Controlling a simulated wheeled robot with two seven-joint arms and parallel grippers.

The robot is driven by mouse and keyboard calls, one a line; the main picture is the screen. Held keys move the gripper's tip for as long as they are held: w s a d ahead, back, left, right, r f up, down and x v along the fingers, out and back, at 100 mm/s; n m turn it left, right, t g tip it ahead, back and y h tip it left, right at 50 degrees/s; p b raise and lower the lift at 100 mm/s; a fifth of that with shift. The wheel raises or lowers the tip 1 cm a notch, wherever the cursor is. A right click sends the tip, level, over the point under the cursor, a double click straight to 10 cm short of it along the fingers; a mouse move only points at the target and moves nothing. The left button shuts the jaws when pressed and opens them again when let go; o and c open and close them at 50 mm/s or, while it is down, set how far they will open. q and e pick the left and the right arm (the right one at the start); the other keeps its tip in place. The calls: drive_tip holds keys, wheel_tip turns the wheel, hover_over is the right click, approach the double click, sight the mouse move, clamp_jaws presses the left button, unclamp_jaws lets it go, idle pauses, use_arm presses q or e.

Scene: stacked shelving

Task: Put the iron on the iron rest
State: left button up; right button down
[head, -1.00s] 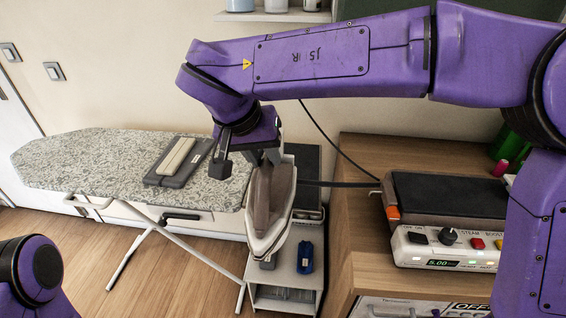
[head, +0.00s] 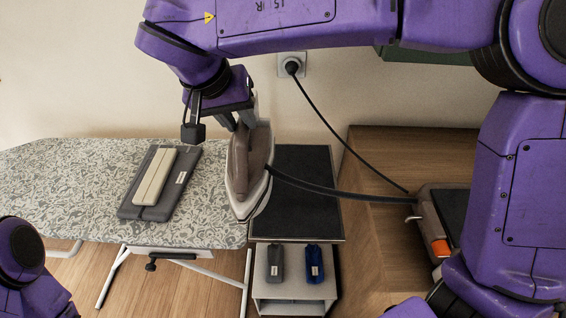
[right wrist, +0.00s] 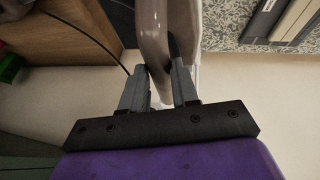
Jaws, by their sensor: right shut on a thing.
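The iron (head: 248,170), white with a taupe body and handle, hangs over the board's right end in the head view, tip toward me. My right gripper (head: 240,122) is shut on its handle; the fingers flank the handle in the right wrist view (right wrist: 160,85). A grey pad with a cream bar (head: 160,183) lies on the patterned ironing board (head: 60,185), left of the iron and apart from it. It looks like the iron rest, though I cannot be sure. My left gripper is out of view.
A black-topped stand (head: 308,200) adjoins the board's right end; its lower shelf holds a grey item (head: 275,263) and a blue item (head: 314,263). A dark cord (head: 345,193) runs from the iron to the steam station (head: 433,230) on the wooden cabinet (head: 400,150).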

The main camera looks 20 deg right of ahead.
drive_tip(key=w+d+f, duration=0.1)
drive_tip(key=d, duration=0.1)
drive_tip(key=w+d+f+p, duration=0.1)
drive_tip(key=d, duration=0.2)
drive_tip(key=w+d+f, duration=0.1)
drive_tip(key=w+d, duration=0.1)
drive_tip(key=shift+d+f+p, duration=0.1)
drive_tip(key=shift+d+p, duration=0.05)
drive_tip(key=shift+p, duration=0.15)
drive_tip(key=d+p+x, duration=0.1)
drive_tip(key=x, duration=1)
drive_tip(key=shift+s+d+p, duration=0.1)
drive_tip(key=shift+p, duration=0.2)
drive_tip(key=c, duration=0.8)
unclamp_jaws()
drive_tip(key=shift+s, duration=0.1)
drive_tip(key=shift+c, duration=0.2)
drive_tip(key=v, duration=1.2)
drive_tip(key=shift+b, duration=0.35)
